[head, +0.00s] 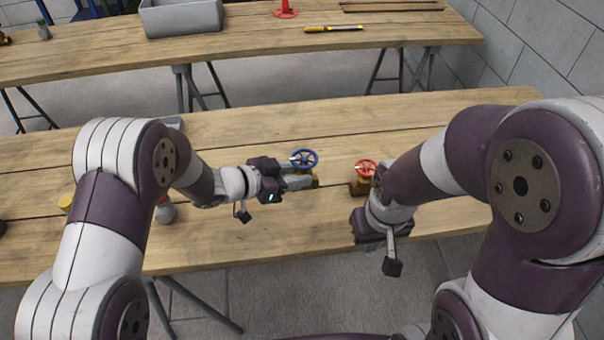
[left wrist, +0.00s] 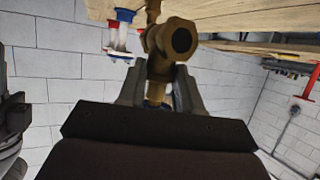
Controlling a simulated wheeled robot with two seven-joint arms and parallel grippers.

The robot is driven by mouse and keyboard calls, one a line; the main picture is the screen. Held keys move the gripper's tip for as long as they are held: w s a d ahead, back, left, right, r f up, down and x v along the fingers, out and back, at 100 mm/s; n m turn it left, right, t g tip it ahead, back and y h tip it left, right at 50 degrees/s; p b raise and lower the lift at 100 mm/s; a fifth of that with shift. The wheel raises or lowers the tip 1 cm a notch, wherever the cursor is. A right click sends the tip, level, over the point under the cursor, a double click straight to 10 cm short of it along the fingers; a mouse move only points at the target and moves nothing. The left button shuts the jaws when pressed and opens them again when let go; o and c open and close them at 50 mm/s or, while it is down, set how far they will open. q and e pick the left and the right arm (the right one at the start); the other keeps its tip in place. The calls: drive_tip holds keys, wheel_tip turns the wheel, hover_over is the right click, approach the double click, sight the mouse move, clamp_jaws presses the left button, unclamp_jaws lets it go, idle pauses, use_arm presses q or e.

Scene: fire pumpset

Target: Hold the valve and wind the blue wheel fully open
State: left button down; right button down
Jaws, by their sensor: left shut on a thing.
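The brass valve with the blue wheel (head: 304,159) is at the middle of the near table. My left gripper (head: 303,183) reaches it from the left, its grey fingers shut on the brass body below the wheel. In the left wrist view the brass valve body (left wrist: 160,45) sits between the two fingers, with a dark round port facing the camera. How far the wheel is turned cannot be told. My right gripper (head: 370,228) is low at the right, in front of a brass valve with a red wheel (head: 366,167). Its fingers are hidden.
The near wooden table (head: 230,145) has free room behind the valves. The far table holds a grey bin (head: 180,18), a red item (head: 286,10) and a yellow-handled tool (head: 333,29).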

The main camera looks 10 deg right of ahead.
use_arm(q)
drive_tip(key=w+a+p, duration=0.2)
drive_tip(key=w+a, duration=0.2)
drive_tip(key=a, duration=0.4)
drive_tip(key=shift+w+a+p, duration=0.25)
drive_tip(key=shift+w+p, duration=0.1)
drive_tip(key=shift+p, duration=0.05)
idle(0.4)
drive_tip(key=shift+f+b, duration=3.35)
drive_tip(key=shift+f, duration=1.95)
drive_tip(key=shift+r, duration=0.1)
